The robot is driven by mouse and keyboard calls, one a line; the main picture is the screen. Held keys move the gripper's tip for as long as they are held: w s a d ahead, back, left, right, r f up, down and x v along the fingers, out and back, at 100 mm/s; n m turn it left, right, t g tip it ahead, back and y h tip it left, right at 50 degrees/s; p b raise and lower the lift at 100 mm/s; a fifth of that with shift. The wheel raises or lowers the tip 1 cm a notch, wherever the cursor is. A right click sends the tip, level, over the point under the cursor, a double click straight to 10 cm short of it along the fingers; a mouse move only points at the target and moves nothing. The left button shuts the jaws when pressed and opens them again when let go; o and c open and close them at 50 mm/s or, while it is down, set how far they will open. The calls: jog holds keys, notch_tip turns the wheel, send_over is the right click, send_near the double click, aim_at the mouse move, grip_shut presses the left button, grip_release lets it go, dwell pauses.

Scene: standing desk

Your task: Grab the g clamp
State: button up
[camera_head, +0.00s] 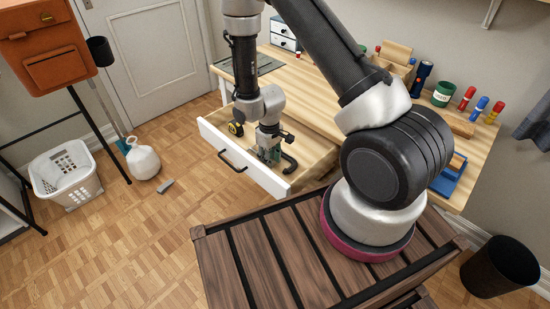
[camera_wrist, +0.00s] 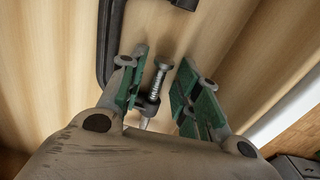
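The g clamp (camera_head: 290,163) is a dark curved frame lying in the open desk drawer (camera_head: 240,163), near its front right corner. In the wrist view the clamp's dark frame (camera_wrist: 103,45) runs along the upper left, and its threaded silver screw (camera_wrist: 156,84) lies between my fingers. My gripper (camera_head: 268,157) reaches down into the drawer beside the clamp's frame. In the wrist view my gripper (camera_wrist: 163,62) is open, with green pads either side of the screw. The left finger is close to the screw; a gap shows at the right finger. Part of the clamp is hidden.
The drawer walls stand close around my gripper. The desktop (camera_head: 305,85) overhangs behind, with cans, markers and a blue tray (camera_head: 450,182) at right. Open floor lies left of the drawer.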

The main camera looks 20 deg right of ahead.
grip_shut()
dwell(0.3)
